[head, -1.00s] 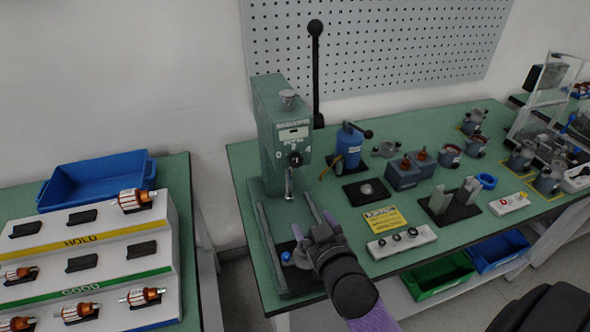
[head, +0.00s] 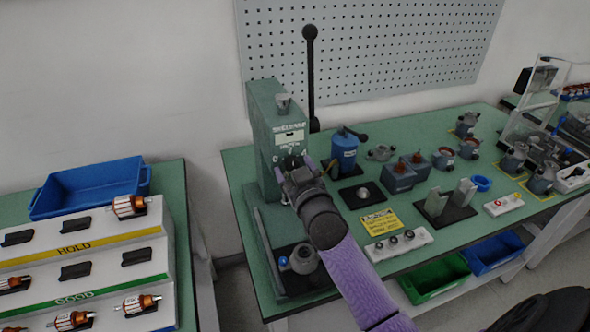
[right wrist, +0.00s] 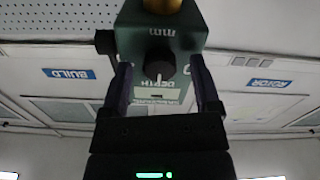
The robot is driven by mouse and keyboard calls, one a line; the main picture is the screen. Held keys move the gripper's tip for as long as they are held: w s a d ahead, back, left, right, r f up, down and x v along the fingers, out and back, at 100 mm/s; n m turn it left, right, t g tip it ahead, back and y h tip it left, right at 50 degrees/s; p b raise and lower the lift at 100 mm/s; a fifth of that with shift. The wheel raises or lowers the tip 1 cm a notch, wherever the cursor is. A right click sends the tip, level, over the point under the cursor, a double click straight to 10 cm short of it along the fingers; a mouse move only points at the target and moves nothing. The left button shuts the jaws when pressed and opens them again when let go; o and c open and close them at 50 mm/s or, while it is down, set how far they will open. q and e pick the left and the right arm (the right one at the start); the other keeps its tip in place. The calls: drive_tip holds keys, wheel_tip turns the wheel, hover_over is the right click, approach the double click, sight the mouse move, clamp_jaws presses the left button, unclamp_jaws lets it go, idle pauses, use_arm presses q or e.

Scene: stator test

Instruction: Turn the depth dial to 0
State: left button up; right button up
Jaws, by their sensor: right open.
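The depth dial is a round black knob with a white pointer line on the front of the green press (head: 262,118). In the right wrist view, the dial (right wrist: 159,66) sits between the fingers of my right gripper (right wrist: 160,78), with a gap on each side. That view is upside down, and the pointer line points toward the DEPTH label. My right gripper (head: 291,172) is open in front of the press head in the head view and hides most of the dial there. The 0 mark shows left of it and the 4 mark right. My left gripper is not in view.
A tall black lever (head: 311,75) stands at the press's right side. A blue canister (head: 344,153) stands right of the press. Fixtures and a yellow label (head: 380,222) lie farther right. A stepped rack (head: 125,250) and blue bin (head: 90,188) are at left.

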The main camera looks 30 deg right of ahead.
clamp_jaws()
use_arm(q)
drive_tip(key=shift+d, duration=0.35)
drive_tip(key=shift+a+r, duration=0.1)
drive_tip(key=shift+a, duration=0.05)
use_arm(e)
drive_tip(key=shift+n, duration=0.8)
drive_tip(key=shift+n+p, duration=0.5)
drive_tip(key=shift+n, duration=0.3)
drive_tip(key=n, duration=0.2)
drive_tip(key=shift+n, duration=0.4)
drive_tip(key=n, duration=0.4)
drive_tip(key=shift+p, duration=0.35)
drive_tip(key=shift+n, duration=0.7)
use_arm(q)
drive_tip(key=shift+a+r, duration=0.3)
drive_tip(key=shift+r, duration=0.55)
use_arm(e)
drive_tip(key=shift+n, duration=0.4)
